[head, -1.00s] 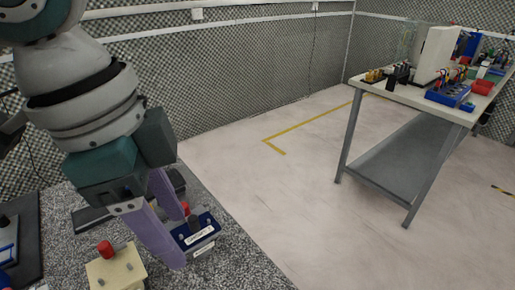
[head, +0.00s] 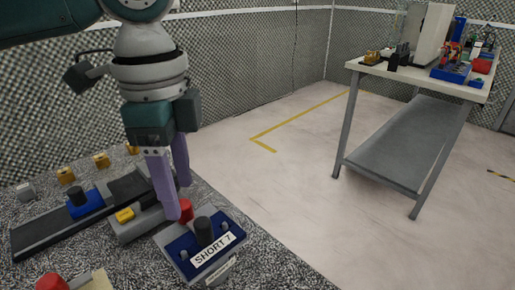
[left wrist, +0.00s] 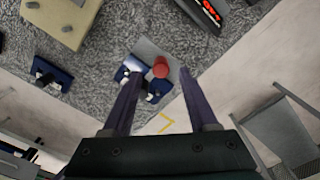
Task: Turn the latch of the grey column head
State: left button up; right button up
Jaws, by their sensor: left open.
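A grey block with a red knob (head: 185,210) stands at the table's front right; it also shows in the left wrist view as a grey block (left wrist: 150,52) with a red cap. It looks like the grey column head, but I cannot make out which part is the latch. A blue-topped grey block labelled SHORT 7 (head: 213,249), with a black knob, stands right in front of it. My left gripper (head: 178,203) points down at the red knob, its fingers open. In the left wrist view the knob lies between the fingertips (left wrist: 159,73); contact cannot be told.
A cream block with a red knob (head: 75,283) is at the front left. A dark rail with a blue block (head: 84,205) and a grey box with a yellow part (head: 124,215) lie left of the gripper. A cluttered workbench (head: 420,75) stands across open floor.

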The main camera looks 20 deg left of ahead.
aim_at(189, 216)
pick_arm(q)
jog(key=shift+f, duration=1.25)
grip_shut()
